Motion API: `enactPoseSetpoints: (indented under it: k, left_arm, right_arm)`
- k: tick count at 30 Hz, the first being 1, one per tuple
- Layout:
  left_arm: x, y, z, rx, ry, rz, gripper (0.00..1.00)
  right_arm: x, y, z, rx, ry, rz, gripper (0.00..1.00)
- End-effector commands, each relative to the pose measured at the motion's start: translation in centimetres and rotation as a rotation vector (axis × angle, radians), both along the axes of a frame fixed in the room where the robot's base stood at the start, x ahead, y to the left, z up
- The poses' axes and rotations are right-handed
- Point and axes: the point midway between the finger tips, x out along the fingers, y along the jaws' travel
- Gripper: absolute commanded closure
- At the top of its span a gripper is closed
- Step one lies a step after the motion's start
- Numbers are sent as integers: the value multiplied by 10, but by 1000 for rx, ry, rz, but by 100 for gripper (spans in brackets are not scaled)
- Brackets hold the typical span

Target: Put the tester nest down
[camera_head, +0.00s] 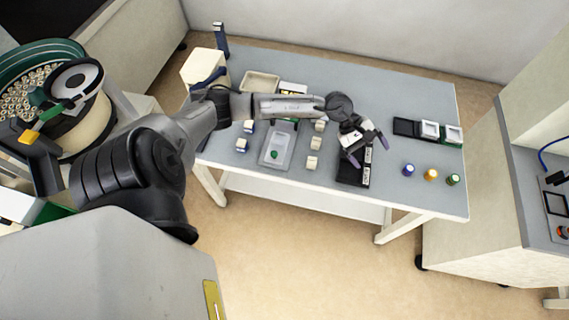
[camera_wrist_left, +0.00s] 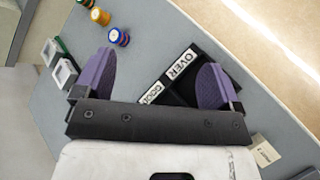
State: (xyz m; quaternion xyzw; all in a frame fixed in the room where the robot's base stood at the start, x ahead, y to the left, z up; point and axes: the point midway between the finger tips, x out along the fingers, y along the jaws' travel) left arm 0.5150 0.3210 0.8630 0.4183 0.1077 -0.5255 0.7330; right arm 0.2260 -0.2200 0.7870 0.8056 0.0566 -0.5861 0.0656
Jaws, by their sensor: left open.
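My left gripper (camera_head: 367,150) is open, its two purple fingers apart above the worktable, beside and over a black tray (camera_head: 352,178). In the left wrist view the open fingers (camera_wrist_left: 155,75) have nothing visible between them except the tray beyond. The tray (camera_wrist_left: 185,90) carries white labels, one reading OVER. No part is clearly marked as the tester nest. A row of small square holders lies at the table's right: a black one (camera_head: 405,127), a white-topped one (camera_head: 430,130) and a green-edged one (camera_head: 453,135). My right gripper is not in view.
Blue (camera_head: 408,170), yellow (camera_head: 431,175) and green (camera_head: 453,180) round pieces stand near the table's front right. A grey tray (camera_head: 265,158) and several pale blocks (camera_head: 315,143) lie left of the gripper. A bowl feeder (camera_head: 35,65) stands at far left. The table's back right is clear.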

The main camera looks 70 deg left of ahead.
Motion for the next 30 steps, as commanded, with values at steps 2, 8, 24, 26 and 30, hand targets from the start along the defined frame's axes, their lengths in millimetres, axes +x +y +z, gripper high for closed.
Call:
enactPoseSetpoints:
  k: [2,8,24,26,30]
  left_arm:
    - [-3,-40,11,-254,14,116,11]
    - [-12,-92,52,-1004,195,511,11]
    - [-162,-62,-45,2001,-833,-1526,11]
    - [-189,-69,-57,1811,-765,-1472,11]
    - [-242,-88,-72,1481,-627,-1388,11]
  right_arm:
    - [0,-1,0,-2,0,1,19]
    - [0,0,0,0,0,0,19]
    - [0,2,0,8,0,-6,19]
    - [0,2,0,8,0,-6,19]
    - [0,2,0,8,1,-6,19]
